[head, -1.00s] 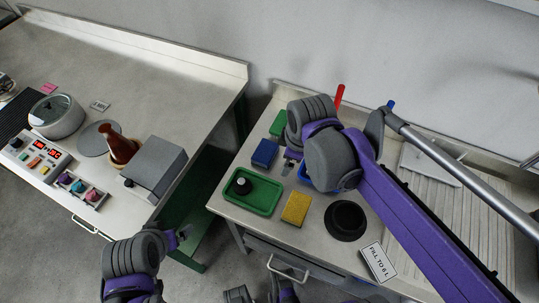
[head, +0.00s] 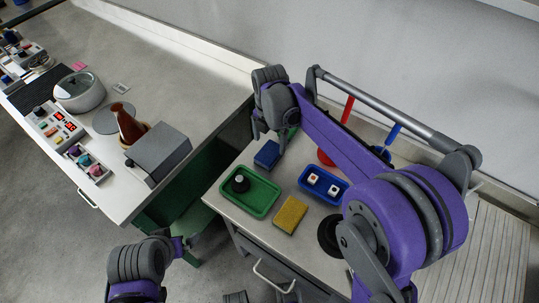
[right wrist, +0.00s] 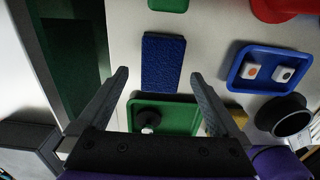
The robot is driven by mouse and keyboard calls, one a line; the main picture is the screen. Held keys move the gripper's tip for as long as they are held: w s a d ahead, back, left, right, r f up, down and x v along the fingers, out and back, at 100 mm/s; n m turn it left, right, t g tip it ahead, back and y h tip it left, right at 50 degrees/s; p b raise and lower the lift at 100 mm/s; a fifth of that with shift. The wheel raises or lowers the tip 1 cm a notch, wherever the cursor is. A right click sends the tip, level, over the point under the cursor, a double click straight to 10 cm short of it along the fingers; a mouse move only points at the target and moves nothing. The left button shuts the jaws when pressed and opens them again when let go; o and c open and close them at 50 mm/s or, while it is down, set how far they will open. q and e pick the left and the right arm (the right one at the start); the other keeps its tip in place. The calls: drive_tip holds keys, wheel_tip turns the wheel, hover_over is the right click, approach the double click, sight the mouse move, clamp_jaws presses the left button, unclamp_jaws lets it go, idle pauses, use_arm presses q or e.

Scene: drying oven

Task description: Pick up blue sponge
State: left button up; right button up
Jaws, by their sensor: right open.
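The blue sponge (head: 266,154) lies flat on the right bench, behind the green tray. In the right wrist view the blue sponge (right wrist: 163,62) is upright in the picture, ahead of and between the finger lines. My right gripper (head: 268,136) hangs above and just behind the sponge in the head view. Its fingers are open and empty in the right wrist view (right wrist: 159,76), and they look apart from the sponge. My left gripper (head: 184,243) is low at the left, off the bench; its jaw state is unclear.
A green tray (head: 231,205) holds a dark round object with a white top. A yellow sponge (head: 290,215) and a blue tray (head: 333,200) with two small white blocks lie to the right. A green block (right wrist: 168,4) lies beyond the blue sponge. A black bowl (right wrist: 285,115) stands near.

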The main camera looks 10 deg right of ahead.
sight(270, 152)
drive_tip(key=f, duration=0.5)
drive_tip(key=shift+s+f, duration=0.2)
drive_tip(key=shift+f, duration=0.1)
drive_tip(key=shift+c, duration=0.3)
drive_tip(key=c, duration=1.3)
wheel_tip(270, 152, up, 10)
drive_tip(key=shift+r, duration=0.1)
